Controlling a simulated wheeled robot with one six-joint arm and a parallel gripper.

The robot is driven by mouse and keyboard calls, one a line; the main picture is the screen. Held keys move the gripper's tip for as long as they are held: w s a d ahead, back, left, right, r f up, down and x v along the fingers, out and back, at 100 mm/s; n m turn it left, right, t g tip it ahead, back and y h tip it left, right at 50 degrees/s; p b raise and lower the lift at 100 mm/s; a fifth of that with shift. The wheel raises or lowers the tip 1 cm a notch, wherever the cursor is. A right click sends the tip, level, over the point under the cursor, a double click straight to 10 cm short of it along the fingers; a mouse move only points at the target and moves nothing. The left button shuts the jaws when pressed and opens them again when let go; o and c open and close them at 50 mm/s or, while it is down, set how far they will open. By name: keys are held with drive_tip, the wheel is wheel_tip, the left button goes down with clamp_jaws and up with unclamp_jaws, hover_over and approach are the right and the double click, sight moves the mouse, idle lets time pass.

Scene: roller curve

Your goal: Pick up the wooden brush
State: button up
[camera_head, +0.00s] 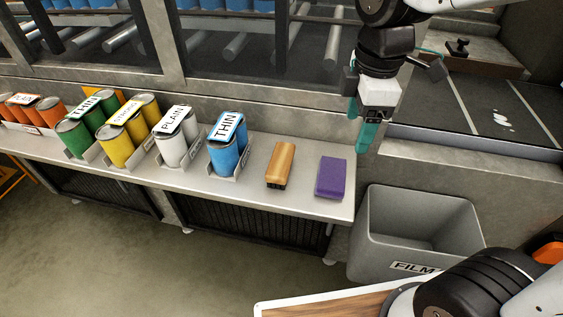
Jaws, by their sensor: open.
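The wooden brush (281,164) lies on the grey shelf (261,206), with its tan wooden back up and dark bristles showing at its near end. A purple block (330,177) lies just to its right. My gripper (364,134) hangs at the upper right with its teal fingers pointing down. It is open and empty, to the right of the brush and above the shelf's right end, apart from both. The gap between the fingers is hard to see from this angle.
Left of the brush stand blue cans (228,147) labelled THIN, white cans (177,142) labelled PLAIN, then yellow, green and orange cans in holders. A grey bin (415,219) labelled FILM stands below the shelf's right end. A wall with window posts rises behind the shelf.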

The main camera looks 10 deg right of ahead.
drive_tip(key=w+a+f+n, duration=0.4)
drive_tip(key=w+a+n, duration=0.15)
drive_tip(key=n, duration=0.95)
hover_over(281, 158)
drive_tip(key=shift+g, duration=0.3)
wheel_tip(281, 158, down, 4)
drive_tip(key=shift+s, duration=0.1)
drive_tip(key=shift+f+n, duration=0.3)
drive_tip(key=shift+f, duration=0.05)
wheel_tip(281, 158, down, 7)
drive_tip(key=shift+f, duration=0.1)
drive_tip(key=c, duration=1.1)
